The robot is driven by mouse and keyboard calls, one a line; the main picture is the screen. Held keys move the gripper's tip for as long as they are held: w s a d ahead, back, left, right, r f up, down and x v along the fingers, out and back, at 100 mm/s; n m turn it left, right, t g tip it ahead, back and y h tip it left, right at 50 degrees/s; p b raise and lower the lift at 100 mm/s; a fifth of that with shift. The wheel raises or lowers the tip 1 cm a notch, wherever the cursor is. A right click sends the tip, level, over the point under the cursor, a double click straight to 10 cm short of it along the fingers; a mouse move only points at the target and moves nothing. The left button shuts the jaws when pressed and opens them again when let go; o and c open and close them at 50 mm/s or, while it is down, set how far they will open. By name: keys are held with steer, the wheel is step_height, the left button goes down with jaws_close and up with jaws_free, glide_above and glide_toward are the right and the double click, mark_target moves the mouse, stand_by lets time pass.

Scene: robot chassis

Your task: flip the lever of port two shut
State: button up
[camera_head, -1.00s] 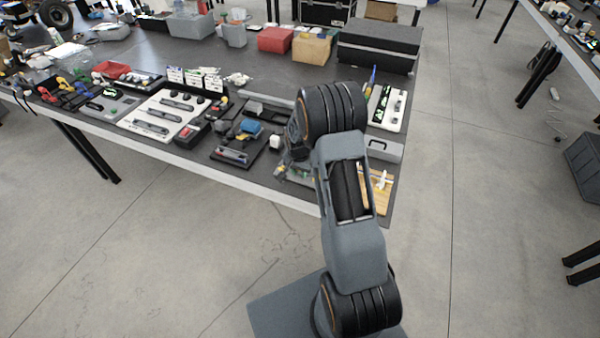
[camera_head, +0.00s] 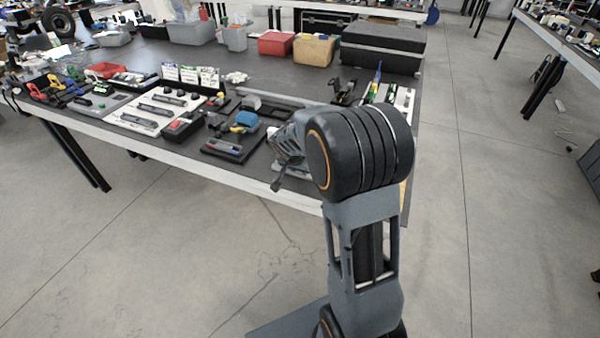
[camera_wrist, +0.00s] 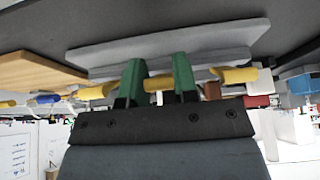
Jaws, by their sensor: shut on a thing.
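In the wrist view, which looks upside down, a grey panel (camera_wrist: 170,48) spans the upper middle. Three yellow levers show along its lower edge: a left one (camera_wrist: 97,91), a middle one (camera_wrist: 158,85) and a right one (camera_wrist: 235,74). My gripper (camera_wrist: 159,79) has two green fingers, one on each side of the middle lever, shut on it. I cannot read any port numbers, so I cannot confirm which lever is port two's. The lever bases are partly hidden by the fingers. In the head view my arm hides the panel and levers.
A wooden board (camera_wrist: 40,72) lies left of the panel in the wrist view, with a blue handle (camera_wrist: 45,99) near it. In the head view, a black case (camera_head: 382,45), a red bin (camera_head: 275,43) and several tool trays crowd the table (camera_head: 300,85).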

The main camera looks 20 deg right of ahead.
steer(key=o, duration=0.9)
steer(key=p+v, duration=0.1)
steer(key=v, duration=1.2)
steer(key=shift+s+r, duration=0.15)
steer(key=shift+r, duration=0.25)
